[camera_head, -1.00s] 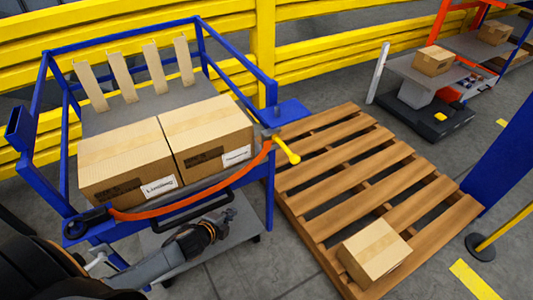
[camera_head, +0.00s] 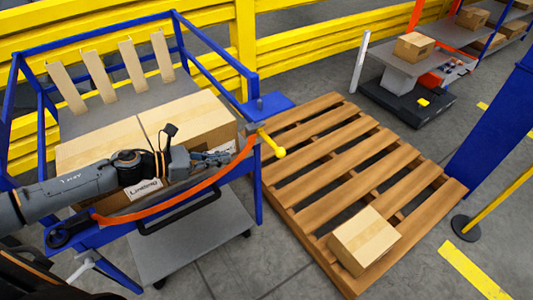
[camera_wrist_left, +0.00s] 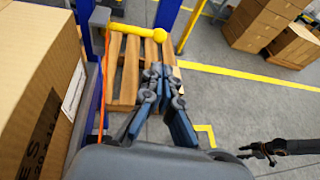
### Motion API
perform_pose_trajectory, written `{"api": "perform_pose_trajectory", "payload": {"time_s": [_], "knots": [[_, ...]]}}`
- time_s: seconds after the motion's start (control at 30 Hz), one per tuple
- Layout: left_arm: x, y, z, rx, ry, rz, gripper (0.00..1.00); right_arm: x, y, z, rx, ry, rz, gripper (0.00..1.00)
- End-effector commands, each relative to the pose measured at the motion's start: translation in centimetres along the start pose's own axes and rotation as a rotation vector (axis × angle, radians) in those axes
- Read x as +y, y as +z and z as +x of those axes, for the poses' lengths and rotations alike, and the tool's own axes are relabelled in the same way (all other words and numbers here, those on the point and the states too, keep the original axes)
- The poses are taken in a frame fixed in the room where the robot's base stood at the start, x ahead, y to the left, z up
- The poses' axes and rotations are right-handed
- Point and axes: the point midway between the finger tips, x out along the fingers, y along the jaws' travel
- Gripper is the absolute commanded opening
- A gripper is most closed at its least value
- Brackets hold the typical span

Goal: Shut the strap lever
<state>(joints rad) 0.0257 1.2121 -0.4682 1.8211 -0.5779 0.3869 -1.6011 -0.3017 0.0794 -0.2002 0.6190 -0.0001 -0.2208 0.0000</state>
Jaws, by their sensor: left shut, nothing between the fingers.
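The strap lever (camera_head: 272,143) is a yellow handle with a round knob at the right front corner post of the blue cart. It sticks out toward the front right. In the left wrist view the lever (camera_wrist_left: 137,31) lies across the top, beyond my fingers. The orange strap (camera_head: 180,205) runs from the lever across the cart's front to the left corner. My left gripper (camera_head: 218,158) is shut and empty, over the front of the boxes, left of the lever and apart from it. A dark gripper, apparently my right one (camera_wrist_left: 256,150), shows small in the left wrist view.
Two cartons (camera_head: 90,153) sit on the cart (camera_head: 255,190) behind the strap, partly hidden by my left arm. A wooden pallet (camera_head: 340,155) with one carton (camera_head: 364,241) lies to the right. A blue post (camera_head: 500,135) and yellow rail fence (camera_head: 330,38) stand beyond.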

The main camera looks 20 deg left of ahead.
Motion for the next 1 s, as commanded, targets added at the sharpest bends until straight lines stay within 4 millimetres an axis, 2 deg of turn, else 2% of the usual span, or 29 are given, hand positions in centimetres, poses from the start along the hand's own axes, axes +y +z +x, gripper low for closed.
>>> {"api": "perform_pose_trajectory", "payload": {"time_s": [0.17,0.37,0.57,0.8,1.0], "knots": [[0.1,0.1,0.1,-0.002,0.002,-0.003,0.0,0.0,-0.2,-0.1,0.003,0.0,0.0,0.4],[0.2,0.3,1.6,-0.005,0.005,-0.004,0.0,0.1,-0.3,-0.7,0.004,0.001,0.0,0.4],[0.1,0.5,4.7,-0.006,0.003,-0.004,0.0,0.1,-0.4,-1.8,0.005,0.001,0.0,0.4],[0.1,0.5,9.7,-0.006,0.002,-0.005,0.0,0.1,-0.6,-3.2,0.005,0.001,0.0,0.4],[0.1,0.3,12.7,-0.003,0.003,-0.005,0.0,0.1,-0.6,-3.9,0.005,0.001,0.0,0.4]]}}
